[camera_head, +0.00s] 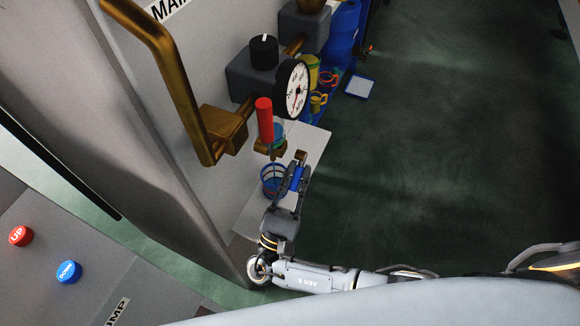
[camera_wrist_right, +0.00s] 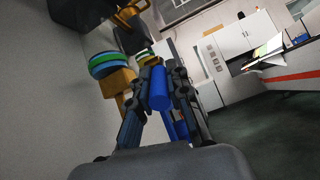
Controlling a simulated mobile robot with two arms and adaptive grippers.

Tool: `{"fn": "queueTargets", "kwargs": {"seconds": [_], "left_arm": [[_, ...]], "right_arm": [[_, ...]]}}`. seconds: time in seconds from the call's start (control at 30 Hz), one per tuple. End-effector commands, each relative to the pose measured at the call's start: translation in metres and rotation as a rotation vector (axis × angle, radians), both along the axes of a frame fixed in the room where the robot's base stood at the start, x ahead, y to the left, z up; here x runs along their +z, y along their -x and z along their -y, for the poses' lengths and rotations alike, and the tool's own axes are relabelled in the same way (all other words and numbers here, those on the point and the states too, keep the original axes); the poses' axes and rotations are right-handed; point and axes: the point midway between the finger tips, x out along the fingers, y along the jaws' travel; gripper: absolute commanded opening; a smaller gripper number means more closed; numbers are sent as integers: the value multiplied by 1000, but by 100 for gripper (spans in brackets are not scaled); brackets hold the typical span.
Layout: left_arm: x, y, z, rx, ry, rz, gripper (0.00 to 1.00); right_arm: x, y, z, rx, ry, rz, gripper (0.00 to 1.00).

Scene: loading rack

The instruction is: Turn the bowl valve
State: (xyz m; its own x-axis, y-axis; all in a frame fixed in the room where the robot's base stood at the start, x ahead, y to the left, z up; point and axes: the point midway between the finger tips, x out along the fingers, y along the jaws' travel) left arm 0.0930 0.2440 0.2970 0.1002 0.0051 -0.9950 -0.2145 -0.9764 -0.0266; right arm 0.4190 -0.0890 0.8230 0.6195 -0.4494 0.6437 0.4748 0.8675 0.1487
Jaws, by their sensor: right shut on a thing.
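My right gripper (camera_head: 297,177) points up in the head view, beside the grey wall panel. It is shut on a blue handle (camera_wrist_right: 160,88), which shows between the two fingers in the right wrist view and also in the head view (camera_head: 297,179). A small brass fitting (camera_head: 301,157) sits just above the fingertips. I cannot make out how the handle joins the fitting, or which part is the bowl valve. A blue ring-shaped bowl (camera_head: 271,181) is just left of the gripper, partly behind it. My left gripper is not in view.
A red upright handle (camera_head: 264,118) and a round gauge (camera_head: 297,88) stand above the gripper. A brass bar handle (camera_head: 170,75) juts from the panel at left. Coloured mugs (camera_head: 318,100) are beyond the gauge. Red UP (camera_head: 20,236) and blue DOWN (camera_head: 68,271) buttons are lower left.

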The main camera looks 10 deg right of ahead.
Motion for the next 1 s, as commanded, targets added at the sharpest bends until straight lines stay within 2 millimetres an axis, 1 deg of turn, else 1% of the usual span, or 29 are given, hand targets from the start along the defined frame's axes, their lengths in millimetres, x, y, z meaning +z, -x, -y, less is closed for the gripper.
{"fn": "queueTargets", "kwargs": {"seconds": [0.2,0.37,0.4,0.47,0.5,0.7,0.8,0.87,1.0], "left_arm": [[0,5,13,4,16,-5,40],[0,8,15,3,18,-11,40],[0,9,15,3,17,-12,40],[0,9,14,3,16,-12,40],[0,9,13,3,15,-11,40],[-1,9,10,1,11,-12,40],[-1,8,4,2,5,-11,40],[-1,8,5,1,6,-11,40],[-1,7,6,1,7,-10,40]], "right_arm": [[2,-1,1,0,2,5,0],[2,-1,1,0,2,5,0],[2,-1,1,-1,2,6,25],[2,-1,1,-1,1,5,37],[2,-1,1,-1,1,5,40],[1,0,0,-1,2,3,40],[-1,1,0,0,1,3,40],[-4,4,-3,-1,1,0,40],[-17,17,-13,-1,2,-1,40]]}}
